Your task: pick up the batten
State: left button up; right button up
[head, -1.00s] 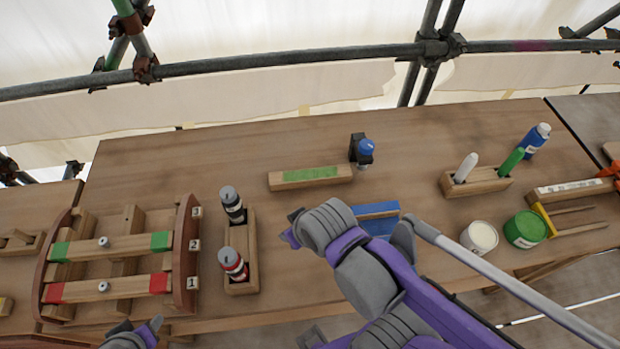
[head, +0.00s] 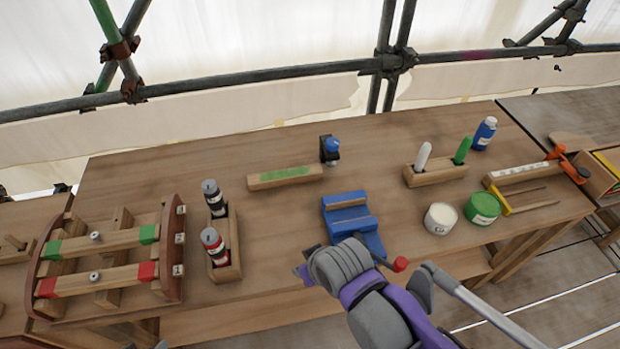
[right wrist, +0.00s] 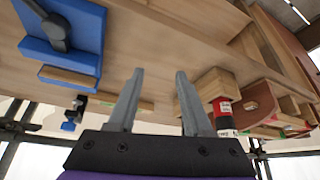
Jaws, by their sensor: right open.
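A wooden batten with a green strip on top (head: 285,176) lies alone at the back middle of the bench. Two more battens rest across a cradle at the left, one with green ends (head: 120,240) and one with red ends (head: 75,284). I cannot tell which one the task names. My right arm reaches over the bench's front edge in the head view, its fingertips not clear there. In the right wrist view my right gripper (right wrist: 160,75) is open, with nothing between its fingers. My left gripper is not in view.
A blue vise-like fixture (head: 348,215) stands mid-bench, close to my right arm. A wooden holder (head: 228,262) with two dark bottles is beside the cradle. A white tin (head: 440,218), a green tin (head: 482,208) and a marker holder (head: 437,176) stand at the right.

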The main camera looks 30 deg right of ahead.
aim_at(288, 176)
jog(key=z, duration=1.75)
jog(key=i+j+z, duration=0.25)
jog(key=i+j, duration=0.15)
